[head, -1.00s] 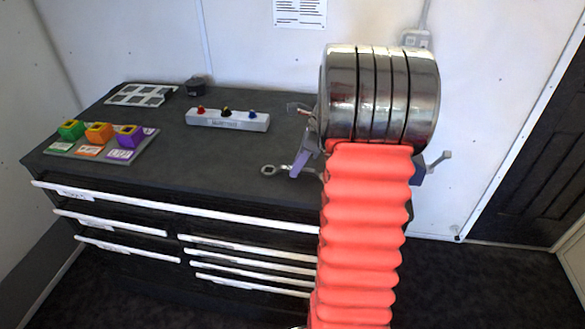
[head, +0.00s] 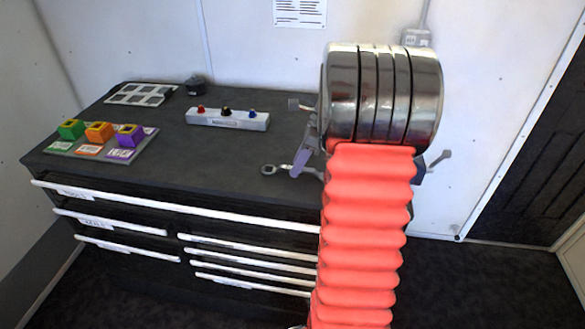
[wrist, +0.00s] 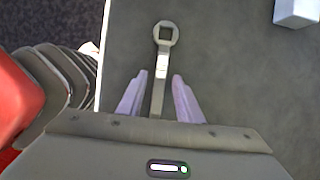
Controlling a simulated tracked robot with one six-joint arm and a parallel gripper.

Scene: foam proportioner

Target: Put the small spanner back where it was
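The spanner (head: 268,169) is a grey metal tool with a ring head. It is at the front of the dark bench top, its ring pointing left in the head view. In the wrist view the spanner (wrist: 162,60) runs between my two pale purple fingers, with a gap on each side. My gripper (wrist: 160,76) is open around the shaft. In the head view my gripper (head: 303,155) is low at the bench, partly behind my arm. The far end of the shaft is hidden under my wrist. I cannot tell whether the spanner lies flat on the bench.
The bench (head: 220,165) has drawers with white handles below. A white block with coloured knobs (head: 228,118) stands behind the spanner. A board with green, orange and purple boxes (head: 100,140) is at left. A grey grid tray (head: 140,94) and dark round pot (head: 196,86) are behind.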

